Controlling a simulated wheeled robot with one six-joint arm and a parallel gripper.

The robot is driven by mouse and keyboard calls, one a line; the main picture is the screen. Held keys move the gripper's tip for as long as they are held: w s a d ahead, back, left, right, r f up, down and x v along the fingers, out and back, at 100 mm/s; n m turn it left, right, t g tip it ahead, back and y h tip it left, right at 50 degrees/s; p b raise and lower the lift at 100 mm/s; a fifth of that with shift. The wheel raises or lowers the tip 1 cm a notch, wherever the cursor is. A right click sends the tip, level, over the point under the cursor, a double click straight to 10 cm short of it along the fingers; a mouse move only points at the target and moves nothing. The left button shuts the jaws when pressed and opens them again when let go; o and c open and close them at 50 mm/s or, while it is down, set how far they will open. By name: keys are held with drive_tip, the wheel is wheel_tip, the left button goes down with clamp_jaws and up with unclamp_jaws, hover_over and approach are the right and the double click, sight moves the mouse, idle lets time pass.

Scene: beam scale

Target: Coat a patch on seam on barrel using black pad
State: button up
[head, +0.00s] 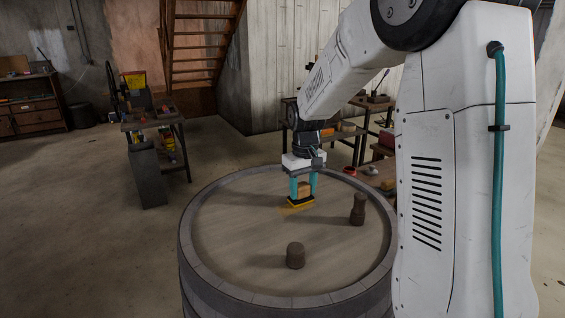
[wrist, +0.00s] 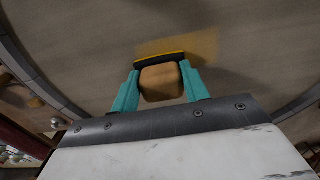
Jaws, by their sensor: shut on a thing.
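My gripper (head: 303,190) has teal fingers and is shut on the wooden handle of the black pad (head: 301,203). The pad has a yellow edge and is low over the barrel top (head: 240,225); I cannot tell whether it touches. In the wrist view, the pad (wrist: 160,59) sits beyond the fingers (wrist: 160,83), handle between them. A thin yellowish coat patch (head: 289,211) lies on the wood beside the pad. It also shows in the wrist view (wrist: 195,45), stretching past the pad's far side and right end. I cannot clearly make out a seam.
Two dark brown stoppers stand on the barrel top: a short one (head: 296,256) near the front and a taller one (head: 358,209) at the right. The barrel has a raised rim. Cluttered workbenches (head: 152,117) stand behind. The left of the barrel top is clear.

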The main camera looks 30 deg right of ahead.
sight(301, 185)
drive_tip(key=shift+w+a, duration=0.1)
drive_tip(key=shift+w, duration=0.25)
wheel_tip(301, 185, up, 3)
drive_tip(key=shift+s+f, duration=0.1)
drive_tip(key=shift+s, duration=0.05)
drive_tip(key=shift+r, duration=2.7)
